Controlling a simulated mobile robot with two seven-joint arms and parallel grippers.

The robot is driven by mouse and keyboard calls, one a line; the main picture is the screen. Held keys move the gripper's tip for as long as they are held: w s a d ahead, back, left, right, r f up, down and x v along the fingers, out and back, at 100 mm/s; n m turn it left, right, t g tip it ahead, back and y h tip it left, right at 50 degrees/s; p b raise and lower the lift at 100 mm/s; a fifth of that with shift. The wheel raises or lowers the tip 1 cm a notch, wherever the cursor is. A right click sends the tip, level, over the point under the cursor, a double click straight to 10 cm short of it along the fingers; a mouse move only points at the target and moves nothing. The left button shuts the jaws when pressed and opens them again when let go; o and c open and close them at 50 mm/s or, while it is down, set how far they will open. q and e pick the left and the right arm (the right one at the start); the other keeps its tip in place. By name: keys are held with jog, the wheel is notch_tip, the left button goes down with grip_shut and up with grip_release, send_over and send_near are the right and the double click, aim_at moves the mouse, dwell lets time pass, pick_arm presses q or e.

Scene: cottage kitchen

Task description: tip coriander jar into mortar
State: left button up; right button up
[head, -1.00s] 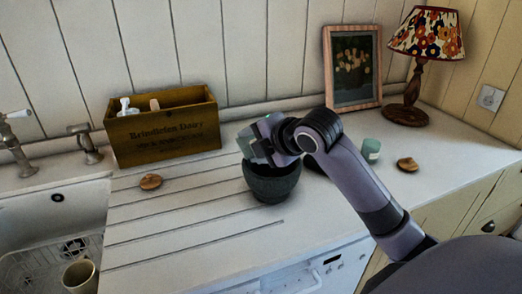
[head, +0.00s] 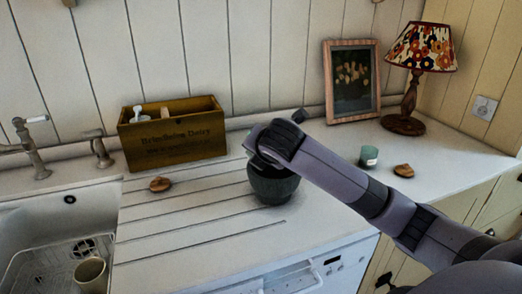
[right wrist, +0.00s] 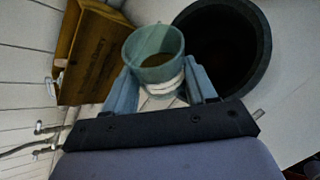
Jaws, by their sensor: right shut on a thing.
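The mortar (head: 273,186) is a dark grey-green bowl standing on the counter. In the right wrist view its dark round opening (right wrist: 228,48) lies just right of a held jar. My right gripper (right wrist: 160,88) is shut on this translucent teal jar (right wrist: 152,62), which has a pale band and brown contents inside. The jar's open mouth faces the wrist camera; I cannot tell its exact tilt or read a label. In the head view my right arm hides the jar and part of the mortar's rim. My left gripper is not in view.
A second teal jar (head: 369,157) stands right of my arm, near a round wooden piece (head: 403,171). Another wooden piece (head: 160,184) lies left. A wooden box (head: 172,137), picture frame (head: 352,85) and lamp (head: 411,90) stand behind. A sink (head: 60,225) is at left.

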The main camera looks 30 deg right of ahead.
jog(key=n+h+b, duration=0.1)
jog(key=f+n+h+b, duration=0.1)
jog(key=b, duration=0.1)
jog(key=n+h+b, duration=0.1)
jog(key=b, duration=0.1)
jog(key=shift+d+f+h, duration=0.2)
jog(key=shift+d+h, duration=0.05)
jog(key=shift+h, duration=0.15)
jog(key=shift+s+r+p, duration=0.1)
jog(key=shift+r+p, duration=0.4)
jog(key=shift+p, duration=0.2)
jog(key=shift+f+p, duration=0.15)
jog(key=shift+p, duration=0.2)
jog(key=shift+f, duration=0.1)
notch_tip(320, 180, up, 3)
jog(key=p, duration=0.4)
jog(key=shift+r+b, duration=0.25)
jog(key=shift+b, duration=0.3)
jog(key=shift+r, duration=0.25)
